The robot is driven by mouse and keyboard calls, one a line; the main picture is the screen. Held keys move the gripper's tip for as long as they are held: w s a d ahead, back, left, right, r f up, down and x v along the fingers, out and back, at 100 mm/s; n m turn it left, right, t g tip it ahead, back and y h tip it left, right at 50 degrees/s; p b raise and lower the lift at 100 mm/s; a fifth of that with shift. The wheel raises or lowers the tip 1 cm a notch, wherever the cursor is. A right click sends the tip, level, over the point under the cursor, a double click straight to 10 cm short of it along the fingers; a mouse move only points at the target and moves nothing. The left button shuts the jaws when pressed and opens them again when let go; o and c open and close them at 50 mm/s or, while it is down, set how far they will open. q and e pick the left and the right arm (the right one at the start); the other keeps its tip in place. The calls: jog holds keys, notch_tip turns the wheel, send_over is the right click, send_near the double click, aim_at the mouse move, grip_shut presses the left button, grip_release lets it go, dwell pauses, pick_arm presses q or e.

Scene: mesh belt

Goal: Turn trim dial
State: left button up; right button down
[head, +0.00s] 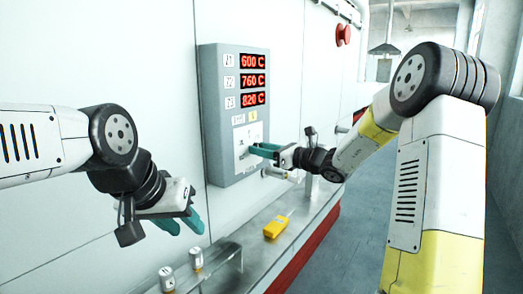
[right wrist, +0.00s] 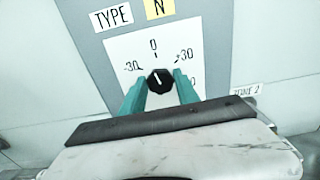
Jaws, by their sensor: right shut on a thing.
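The trim dial is a small black knob (right wrist: 160,81) on a white plate (right wrist: 120,50) marked -30, 0 and +30. A light pointer line on it points up, close to the 0. My right gripper (right wrist: 160,88) has one teal finger on each side of the knob and is shut on it. In the head view my right gripper (head: 263,150) reaches the lower part of the grey control panel (head: 219,120) and hides the knob. My left gripper (head: 186,222) hangs at the left, away from the panel, with its teal fingers pointing down; its gap is unclear.
Red displays (head: 253,79) on the panel read 600 C, 760 C and 820 C. A yellow handheld device (head: 276,227) lies on the metal ledge (head: 255,247) below, with small labelled cylinders (head: 196,258) at the near end. A red button (head: 343,35) is on the wall.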

jog(key=n, duration=0.8)
jog(key=shift+s+n, duration=0.1)
jog(key=shift+n, duration=0.3)
jog(key=shift+f, duration=0.1)
jog(key=c, duration=0.9)
grip_release()
jog(key=v, duration=0.7)
jog(key=shift+s+d, duration=0.25)
jog(key=shift+d, duration=0.05)
